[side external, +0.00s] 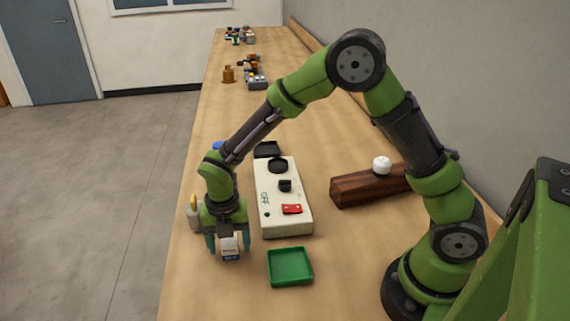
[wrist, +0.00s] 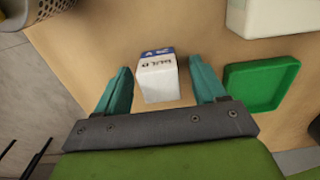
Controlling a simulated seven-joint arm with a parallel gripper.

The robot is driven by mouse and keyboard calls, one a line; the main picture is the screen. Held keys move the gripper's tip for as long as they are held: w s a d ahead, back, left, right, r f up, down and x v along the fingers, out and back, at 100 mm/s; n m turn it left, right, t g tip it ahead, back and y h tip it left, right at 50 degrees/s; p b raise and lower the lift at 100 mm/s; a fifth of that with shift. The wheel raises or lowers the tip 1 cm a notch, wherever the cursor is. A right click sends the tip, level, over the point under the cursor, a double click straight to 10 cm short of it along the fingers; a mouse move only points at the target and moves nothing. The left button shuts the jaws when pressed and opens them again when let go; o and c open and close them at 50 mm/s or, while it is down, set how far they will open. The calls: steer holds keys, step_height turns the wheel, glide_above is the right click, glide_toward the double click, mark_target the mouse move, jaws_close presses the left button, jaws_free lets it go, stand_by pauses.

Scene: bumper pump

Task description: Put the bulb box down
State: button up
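The bulb box (side external: 230,247) is a small white carton with a blue band and printed lettering. It is between the two teal fingers of my gripper (side external: 229,243), near the front left edge of the table. In the wrist view the box (wrist: 158,80) is between the fingertips of my gripper (wrist: 160,82), with a narrow strip of table showing on each side of it. My gripper looks open around the box. The box's underside is hidden, so I cannot tell for certain whether it rests on the table.
A green tray (side external: 290,281), empty, lies right of the box. A white device (side external: 289,214) with black knobs and a red switch stands behind the tray. A dark wooden block (side external: 350,190) with a white knob lies farther right. Bare table separates them.

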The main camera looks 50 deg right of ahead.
steer(key=shift+r, duration=0.1)
steer(key=s+d+r+m+t, duration=0.15)
steer(key=r+m, duration=0.25)
steer(key=r, duration=0.5)
steer(key=s+d+r+m, duration=0.2)
steer(key=r+m, duration=0.2)
steer(key=r, duration=0.5)
steer(key=s+d+r+m+t+y, duration=0.1)
steer(key=s+d+r+m+t, duration=0.1)
steer(key=s+m, duration=0.4)
steer(key=s+d+r+m+t+y, duration=0.1)
steer(key=s+d+r+m+t, duration=0.2)
steer(key=m, duration=1.4)
steer(key=s+d, duration=0.2)
steer(key=s, duration=0.2)
steer(key=shift+t, duration=0.35)
